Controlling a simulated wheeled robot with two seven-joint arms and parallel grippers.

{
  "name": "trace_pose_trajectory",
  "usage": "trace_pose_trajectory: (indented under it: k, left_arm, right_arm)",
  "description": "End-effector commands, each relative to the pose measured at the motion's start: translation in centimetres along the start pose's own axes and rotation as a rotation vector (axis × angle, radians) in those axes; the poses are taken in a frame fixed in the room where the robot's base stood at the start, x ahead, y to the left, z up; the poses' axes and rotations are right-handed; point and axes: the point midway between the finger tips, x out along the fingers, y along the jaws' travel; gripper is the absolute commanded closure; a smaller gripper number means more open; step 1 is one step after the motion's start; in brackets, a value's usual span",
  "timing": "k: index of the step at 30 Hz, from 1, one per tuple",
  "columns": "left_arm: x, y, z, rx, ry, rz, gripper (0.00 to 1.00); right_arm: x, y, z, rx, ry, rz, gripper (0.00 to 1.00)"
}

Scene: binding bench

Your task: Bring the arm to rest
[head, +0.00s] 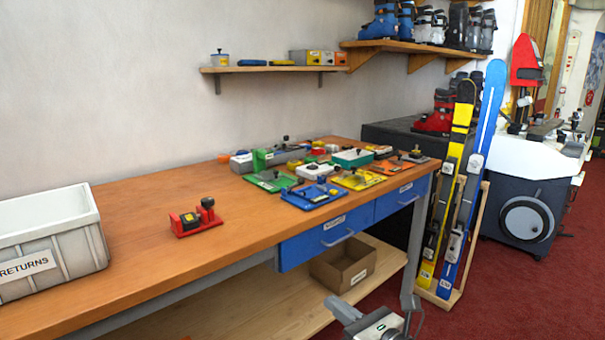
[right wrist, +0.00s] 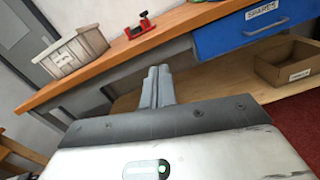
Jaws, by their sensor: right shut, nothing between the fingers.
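My right gripper (head: 341,308) shows at the bottom edge of the head view, in front of the bench and below its top. In the right wrist view its two fingers (right wrist: 158,75) are together with nothing between them. It is apart from the wooden workbench (head: 150,240) and everything on it. My left gripper is not in view.
A grey RETURNS bin (head: 85,262) and a red fixture (head: 197,220) stand on the bench. Several coloured plates and tools crowd its far end. A cardboard box (head: 327,276) sits on the lower shelf. Skis (head: 455,190) stand at right. Red carpet (head: 500,300) is open there.

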Motion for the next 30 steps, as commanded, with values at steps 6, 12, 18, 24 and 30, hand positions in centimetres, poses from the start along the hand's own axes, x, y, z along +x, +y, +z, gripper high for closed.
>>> trace_pose_trajectory:
  k: [6, 12, 18, 24, 30]
  left_arm:
    - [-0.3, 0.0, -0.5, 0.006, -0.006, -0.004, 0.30]
    - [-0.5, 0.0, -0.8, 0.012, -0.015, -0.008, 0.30]
    - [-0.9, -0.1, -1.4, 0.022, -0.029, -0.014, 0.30]
    - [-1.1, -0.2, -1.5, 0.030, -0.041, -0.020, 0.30]
    - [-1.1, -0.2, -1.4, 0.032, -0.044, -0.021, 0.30]
  right_arm:
    - [-2.6, 1.5, -1.1, 0.550, -0.064, -0.089, 1.00]
    - [-6.5, 2.2, -3.3, 1.181, -0.145, -0.223, 1.00]
    - [-14.3, 3.7, -7.5, 2.112, -0.343, -0.494, 1.00]
    - [-21.3, 6.3, -10.8, 2.788, -0.613, -0.744, 1.00]
    - [-23.3, 7.5, -11.7, -2.914, 0.706, 0.802, 1.00]
